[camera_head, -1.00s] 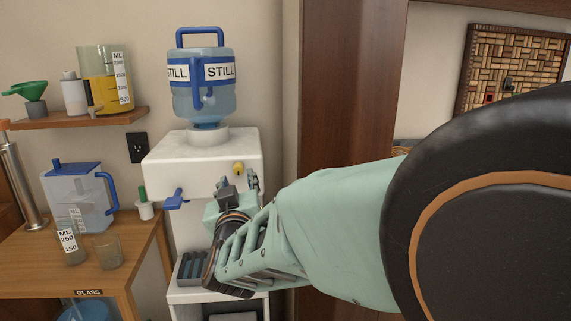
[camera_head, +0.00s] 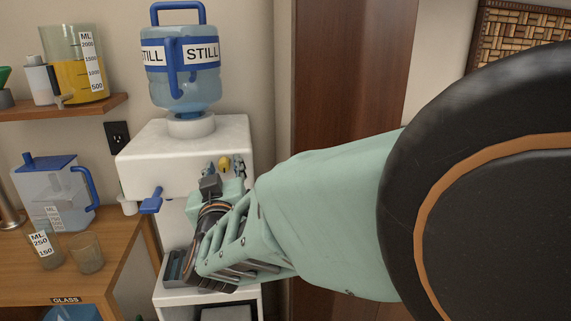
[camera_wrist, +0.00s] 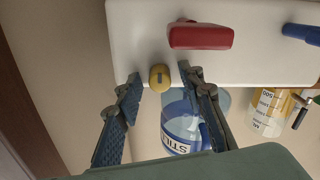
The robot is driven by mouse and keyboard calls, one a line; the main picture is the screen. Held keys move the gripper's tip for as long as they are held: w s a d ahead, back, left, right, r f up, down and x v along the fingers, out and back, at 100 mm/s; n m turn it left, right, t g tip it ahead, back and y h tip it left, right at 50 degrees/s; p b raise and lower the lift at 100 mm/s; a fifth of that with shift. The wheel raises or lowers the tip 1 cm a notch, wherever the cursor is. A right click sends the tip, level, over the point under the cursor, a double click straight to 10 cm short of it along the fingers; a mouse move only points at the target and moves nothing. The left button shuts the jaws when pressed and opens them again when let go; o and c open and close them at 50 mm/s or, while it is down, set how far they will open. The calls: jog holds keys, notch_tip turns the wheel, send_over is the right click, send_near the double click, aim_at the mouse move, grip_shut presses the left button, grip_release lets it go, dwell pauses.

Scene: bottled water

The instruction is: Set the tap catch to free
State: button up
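The tap catch looks to be the small round yellow knob (camera_head: 225,163) on the front of the white water dispenser (camera_head: 190,145). In the wrist view the yellow knob (camera_wrist: 159,77) shows a short dark mark on its face. My gripper (camera_head: 224,172) is open, with one finger on each side of the knob. In the wrist view the gripper (camera_wrist: 159,82) has its fingertips apart around the knob, with visible gaps; I see no contact. A red tap lever (camera_wrist: 201,37) sits close to the knob in the wrist view and is hidden behind my gripper in the head view.
A blue tap lever (camera_head: 152,200) sticks out left of my gripper. A large STILL bottle (camera_head: 184,80) stands on the dispenser. A wooden table (camera_head: 110,265) at left holds a pitcher (camera_head: 55,190) and glasses (camera_head: 87,252). A drip tray (camera_head: 175,268) is below.

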grip_shut()
dwell(0.3)
jog(key=shift+s+a+p, duration=0.15)
jog(key=shift+a+p, duration=0.1)
jog(key=shift+a, duration=0.35)
jog(key=shift+s+a+p, duration=0.15)
jog(key=shift+a+p, duration=0.05)
jog(key=shift+a, duration=0.4)
grip_release()
jog(key=shift+a, duration=0.1)
